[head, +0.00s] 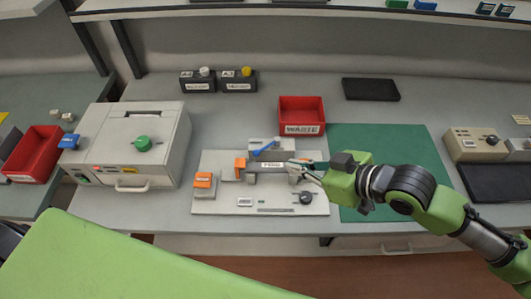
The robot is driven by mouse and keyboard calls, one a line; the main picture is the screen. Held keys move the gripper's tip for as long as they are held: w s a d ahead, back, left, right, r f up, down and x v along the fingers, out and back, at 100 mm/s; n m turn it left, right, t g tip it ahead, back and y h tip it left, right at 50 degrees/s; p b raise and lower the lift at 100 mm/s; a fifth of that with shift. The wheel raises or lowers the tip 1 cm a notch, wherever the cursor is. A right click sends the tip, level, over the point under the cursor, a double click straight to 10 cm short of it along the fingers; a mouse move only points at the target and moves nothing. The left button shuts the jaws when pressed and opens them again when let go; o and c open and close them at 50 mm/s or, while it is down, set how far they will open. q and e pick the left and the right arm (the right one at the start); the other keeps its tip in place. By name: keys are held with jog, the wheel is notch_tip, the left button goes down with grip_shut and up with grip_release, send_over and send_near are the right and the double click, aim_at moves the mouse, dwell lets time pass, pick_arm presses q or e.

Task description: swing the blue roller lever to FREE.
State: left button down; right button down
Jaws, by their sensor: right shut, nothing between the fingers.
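The blue roller lever (264,148) lies slanted, its right end higher, on a grey block at the back of the pale fixture plate (222,207). Its markings are too small to read. My right gripper (296,168) reaches in from the right over the fixture. It is shut with nothing held, and its fingertips are to the right of the lever and a little nearer to me. I cannot tell whether the fingertips touch the fixture. My left gripper is not in view.
Orange blocks (203,180) and a dark knob (306,197) are on the plate. A red WASTE bin (302,110) stands behind it. A grey machine with a green knob (143,143) is at left. A green mat (375,140) lies at right, mostly clear.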

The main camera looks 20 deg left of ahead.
aim_at(258, 154)
jog(key=p+x, duration=0.1)
jog(key=x, duration=0.3)
jog(key=w+p+x, duration=0.1)
jog(key=x, duration=0.3)
jog(key=w+p+x, duration=0.1)
jog(key=x, duration=0.4)
jog(key=shift+d+r, duration=0.1)
jog(key=shift+d, duration=0.2)
jog(key=shift+s+a+p, duration=0.1)
jog(key=shift+p, duration=0.2)
